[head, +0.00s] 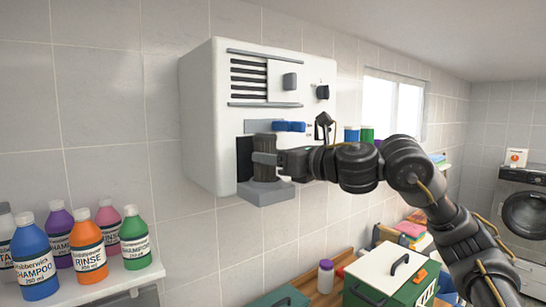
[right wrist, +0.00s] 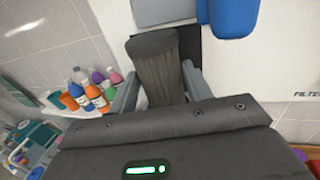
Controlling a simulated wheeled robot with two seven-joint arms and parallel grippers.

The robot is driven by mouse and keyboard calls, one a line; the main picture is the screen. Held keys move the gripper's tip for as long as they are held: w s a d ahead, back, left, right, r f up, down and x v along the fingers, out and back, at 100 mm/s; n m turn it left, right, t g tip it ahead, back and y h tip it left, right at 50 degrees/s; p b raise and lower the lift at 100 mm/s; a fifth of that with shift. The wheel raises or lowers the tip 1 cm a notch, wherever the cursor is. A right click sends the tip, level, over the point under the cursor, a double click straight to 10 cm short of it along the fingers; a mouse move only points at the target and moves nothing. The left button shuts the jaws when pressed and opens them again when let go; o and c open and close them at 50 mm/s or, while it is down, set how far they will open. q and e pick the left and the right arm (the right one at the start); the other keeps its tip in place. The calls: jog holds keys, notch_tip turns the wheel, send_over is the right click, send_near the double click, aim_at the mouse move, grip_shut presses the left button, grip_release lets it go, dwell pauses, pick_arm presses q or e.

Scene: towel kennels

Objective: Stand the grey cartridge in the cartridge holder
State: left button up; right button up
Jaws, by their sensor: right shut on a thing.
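The grey cartridge (head: 265,145) is dark, ribbed and upright in the head view, at the lower front of the white wall unit. My right gripper (head: 266,159) is shut around its middle, coming from the right. The cartridge also shows between the fingers in the right wrist view (right wrist: 154,62). The cartridge holder (head: 267,193) appears as a grey ledge with a dark recess behind, directly below the cartridge. The cartridge's lower end is at the ledge; I cannot tell whether it rests fully on it. My left gripper is out of view.
The white wall unit (head: 225,80) has a blue lever (head: 289,126) just right of the cartridge; it is close in the right wrist view (right wrist: 233,17). Several bottles stand on a shelf (head: 95,290) at lower left. A green and white box (head: 385,270) stands below right.

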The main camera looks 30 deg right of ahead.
jog(key=o, duration=1.1)
jog(key=shift+s, duration=0.15)
jog(key=shift+s+d+b, duration=0.15)
jog(key=shift+s+b, duration=0.15)
jog(key=shift+b, duration=0.1)
jog(key=b+v, duration=0.4)
jog(key=v, duration=0.6)
